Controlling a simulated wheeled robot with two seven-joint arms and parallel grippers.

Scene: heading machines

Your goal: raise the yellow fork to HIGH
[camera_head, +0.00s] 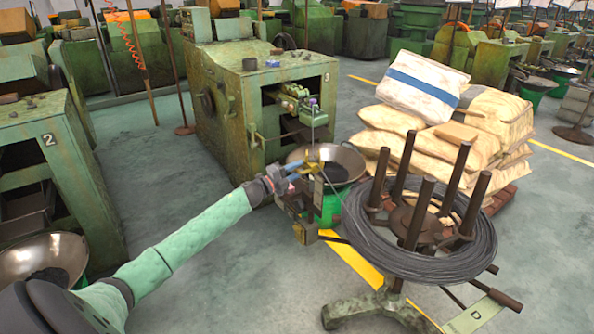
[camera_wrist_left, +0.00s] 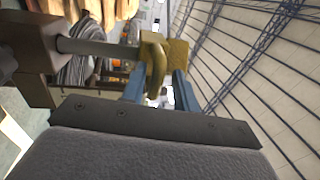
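My left gripper (camera_head: 300,171) reaches in from the left between the numbered machine and the wire reel. Its two blue fingers stand apart and point at the yellow fork (camera_head: 314,158). In the left wrist view, the yellow fork (camera_wrist_left: 153,62) shows as a hooked piece with a block at the fingertips (camera_wrist_left: 160,83). A gap shows between the fingers. I cannot tell whether they touch the fork. A grey rod (camera_wrist_left: 95,48) runs up to the fork from a dark brown block. My right gripper is not in view.
A reel of dark wire (camera_head: 415,255) with brown posts stands close on the right. A metal bowl (camera_head: 350,160) sits behind the gripper. Machine 3 (camera_head: 225,110) is behind, machine 2 (camera_head: 40,170) at left. Stacked sacks (camera_head: 395,120) fill the back right.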

